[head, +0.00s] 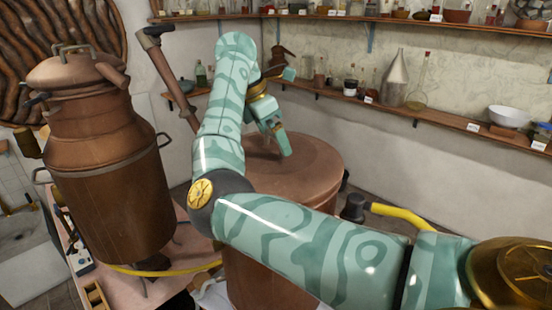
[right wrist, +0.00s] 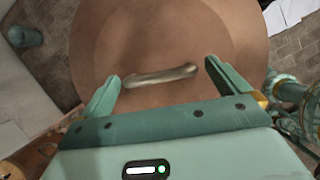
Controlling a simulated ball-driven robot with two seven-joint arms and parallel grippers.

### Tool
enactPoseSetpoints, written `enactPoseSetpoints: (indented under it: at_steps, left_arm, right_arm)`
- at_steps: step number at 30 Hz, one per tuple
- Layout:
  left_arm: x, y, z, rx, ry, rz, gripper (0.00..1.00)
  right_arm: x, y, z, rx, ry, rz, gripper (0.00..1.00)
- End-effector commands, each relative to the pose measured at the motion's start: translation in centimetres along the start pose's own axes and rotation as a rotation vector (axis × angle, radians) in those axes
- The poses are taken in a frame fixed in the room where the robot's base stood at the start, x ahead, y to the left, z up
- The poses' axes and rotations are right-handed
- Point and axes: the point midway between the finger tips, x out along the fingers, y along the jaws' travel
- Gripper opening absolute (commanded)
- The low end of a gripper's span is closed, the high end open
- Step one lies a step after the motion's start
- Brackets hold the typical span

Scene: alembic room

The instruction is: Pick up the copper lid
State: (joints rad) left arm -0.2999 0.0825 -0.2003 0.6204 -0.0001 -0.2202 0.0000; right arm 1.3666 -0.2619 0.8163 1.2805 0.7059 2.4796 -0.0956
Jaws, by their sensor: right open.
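The copper lid (head: 312,163) is the broad round top of a large copper vessel, partly behind my right arm in the head view. In the right wrist view the lid (right wrist: 165,35) fills the middle, with a metal bar handle (right wrist: 150,78) across it. My right gripper (head: 280,138) is over the lid, pointing down. In the right wrist view my right gripper (right wrist: 161,75) is open, its fingers near the two ends of the handle. I cannot tell how far the fingertips are above the lid. My left gripper does not show.
A tall copper still (head: 112,165) stands on a bench at the left. A shelf (head: 430,115) with flasks and a white bowl (head: 508,117) runs along the back wall. A yellow pipe (head: 400,212) shows right of the vessel. A slanting copper pipe (head: 172,80) rises between still and arm.

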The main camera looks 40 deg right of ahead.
Motion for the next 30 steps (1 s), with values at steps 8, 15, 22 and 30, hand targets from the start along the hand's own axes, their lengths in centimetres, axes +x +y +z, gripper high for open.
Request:
enactPoseSetpoints:
  at_steps: [8,15,22,30]
  left_arm:
    - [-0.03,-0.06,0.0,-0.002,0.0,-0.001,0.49]
    - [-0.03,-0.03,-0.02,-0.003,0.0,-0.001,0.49]
    - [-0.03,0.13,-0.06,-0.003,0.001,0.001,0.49]
    - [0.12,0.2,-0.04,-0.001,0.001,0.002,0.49]
  right_arm:
    - [1.34,0.01,-0.02,0.001,0.0,0.001,1.0]
    - [1.34,0.01,-0.03,0.0,0.0,0.0,0.53]
    - [1.26,0.01,0.02,0.001,-0.001,0.001,0.19]
    - [0.74,0.04,0.2,0.001,0.0,0.002,0.19]
